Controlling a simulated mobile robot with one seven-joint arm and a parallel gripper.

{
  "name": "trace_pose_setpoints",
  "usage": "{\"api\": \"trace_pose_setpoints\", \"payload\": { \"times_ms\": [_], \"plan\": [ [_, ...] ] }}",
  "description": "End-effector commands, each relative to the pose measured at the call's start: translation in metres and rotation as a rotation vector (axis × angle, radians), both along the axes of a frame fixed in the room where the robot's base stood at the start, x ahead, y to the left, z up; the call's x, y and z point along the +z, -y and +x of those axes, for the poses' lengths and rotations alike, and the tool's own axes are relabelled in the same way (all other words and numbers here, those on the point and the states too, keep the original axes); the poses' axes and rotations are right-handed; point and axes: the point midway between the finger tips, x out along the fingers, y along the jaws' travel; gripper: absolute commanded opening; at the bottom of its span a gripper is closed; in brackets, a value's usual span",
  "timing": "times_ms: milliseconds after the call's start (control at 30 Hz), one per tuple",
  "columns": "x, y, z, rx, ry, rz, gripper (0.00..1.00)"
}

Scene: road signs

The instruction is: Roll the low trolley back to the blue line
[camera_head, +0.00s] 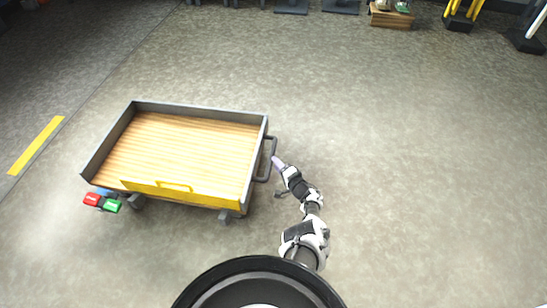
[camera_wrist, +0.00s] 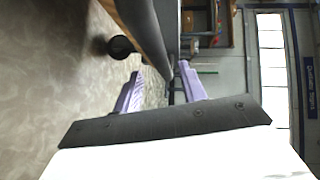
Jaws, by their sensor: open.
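The low trolley (camera_head: 185,150) stands at the left in the head view. It has a wooden bed, grey walls, a yellow front panel and dark wheels. Its grey handle (camera_head: 267,160) sticks out from the right side. My gripper (camera_head: 277,162) is just right of the handle, with purple fingers. In the wrist view my gripper (camera_wrist: 160,85) is open, with its fingers spread. A grey part of the trolley (camera_wrist: 150,35) comes down close to the fingertips; I cannot tell whether they touch it. No blue line can be made out on the floor.
Red (camera_head: 92,199) and green (camera_head: 111,205) blocks, with something blue beside them, show at the trolley's front left corner. A yellow floor line (camera_head: 37,145) lies at far left. A wooden crate (camera_head: 391,16) and stands are at the back. The floor at right is clear.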

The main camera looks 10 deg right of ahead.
Motion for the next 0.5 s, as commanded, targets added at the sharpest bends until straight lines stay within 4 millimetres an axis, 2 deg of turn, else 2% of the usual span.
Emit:
{"api": "trace_pose_setpoints", "payload": {
  "times_ms": [33, 300, 500],
  "plan": [
    [0.010, 0.007, -0.011, -0.006, -0.002, 0.001, 0.41],
    [0.015, 0.031, -0.062, -0.004, -0.001, 0.001, 0.41],
    [0.015, 0.041, -0.081, -0.003, 0.000, 0.001, 0.41]
  ]
}}
